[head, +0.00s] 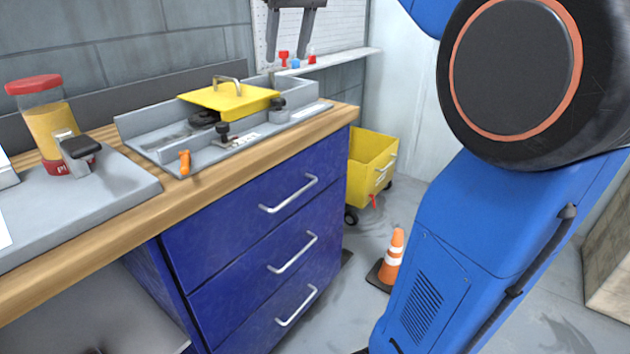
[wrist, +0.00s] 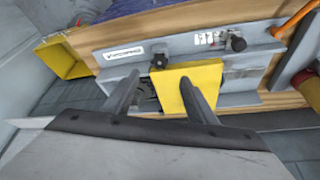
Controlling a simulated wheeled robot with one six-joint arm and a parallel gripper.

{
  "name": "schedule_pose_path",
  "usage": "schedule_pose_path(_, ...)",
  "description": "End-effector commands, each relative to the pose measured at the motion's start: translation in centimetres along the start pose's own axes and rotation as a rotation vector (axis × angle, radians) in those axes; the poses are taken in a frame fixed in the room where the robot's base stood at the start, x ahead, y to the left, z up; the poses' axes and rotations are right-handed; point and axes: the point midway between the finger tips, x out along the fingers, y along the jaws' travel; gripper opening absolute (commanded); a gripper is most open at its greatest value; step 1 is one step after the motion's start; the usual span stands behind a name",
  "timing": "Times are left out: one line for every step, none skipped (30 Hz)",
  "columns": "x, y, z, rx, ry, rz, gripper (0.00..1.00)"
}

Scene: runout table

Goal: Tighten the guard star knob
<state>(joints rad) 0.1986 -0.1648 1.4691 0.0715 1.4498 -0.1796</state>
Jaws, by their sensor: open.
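The yellow guard (head: 228,98) with a metal handle sits over the grey machine bed (head: 160,150) on the bench. One black knob (head: 278,103) stands on a grey block at the guard's right end. Another black knob (head: 223,130) stands at the bed's front edge. I cannot tell for certain which is the guard star knob. In the wrist view, one knob (wrist: 158,60) is beside the guard (wrist: 203,85), and the other (wrist: 236,43) is farther right. My gripper (head: 288,58) is open and empty above and behind the bed; its fingers (wrist: 160,77) show in the wrist view.
An orange lever (head: 185,163) stands at the bed's front left corner. A red-lidded jar (head: 40,115) and a clamp-like black and grey part (head: 76,147) are at left. A shelf (head: 335,60) holds small coloured items. A yellow cart (head: 360,180) and traffic cone (head: 393,258) stand on the floor.

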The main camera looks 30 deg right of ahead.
Motion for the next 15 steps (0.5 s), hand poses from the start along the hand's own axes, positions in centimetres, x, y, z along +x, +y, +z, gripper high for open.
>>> schedule_pose_path(0.9,0.0,0.0,0.0,-0.002,0.0,0.52)
schedule_pose_path(1.4,0.0,0.0,0.0,-0.003,-0.001,0.52)
schedule_pose_path(2.1,0.0,0.0,-0.001,-0.004,-0.001,0.52)
schedule_pose_path(2.5,0.0,0.0,-0.001,-0.003,0.0,0.52)
schedule_pose_path(3.0,0.0,0.0,-0.001,-0.003,-0.001,0.52)
schedule_pose_path(3.7,0.0,0.0,-0.001,-0.004,-0.001,0.52)
schedule_pose_path(4.1,0.0,0.0,-0.001,-0.003,0.0,0.52)
schedule_pose_path(4.6,0.0,0.0,-0.001,-0.004,-0.001,0.52)
schedule_pose_path(5.3,0.0,0.1,-0.001,-0.004,-0.001,0.52)
schedule_pose_path(5.8,0.0,0.0,-0.001,-0.003,-0.001,0.52)
schedule_pose_path(6.2,0.0,0.0,-0.001,-0.004,-0.001,0.52)
schedule_pose_path(6.9,0.0,0.1,-0.001,-0.004,-0.001,0.52)
schedule_pose_path(7.3,0.0,0.0,-0.002,-0.003,-0.001,0.52)
schedule_pose_path(7.8,0.0,0.0,-0.002,-0.004,-0.001,0.52)
schedule_pose_path(8.4,0.0,0.0,-0.002,-0.003,-0.001,0.52)
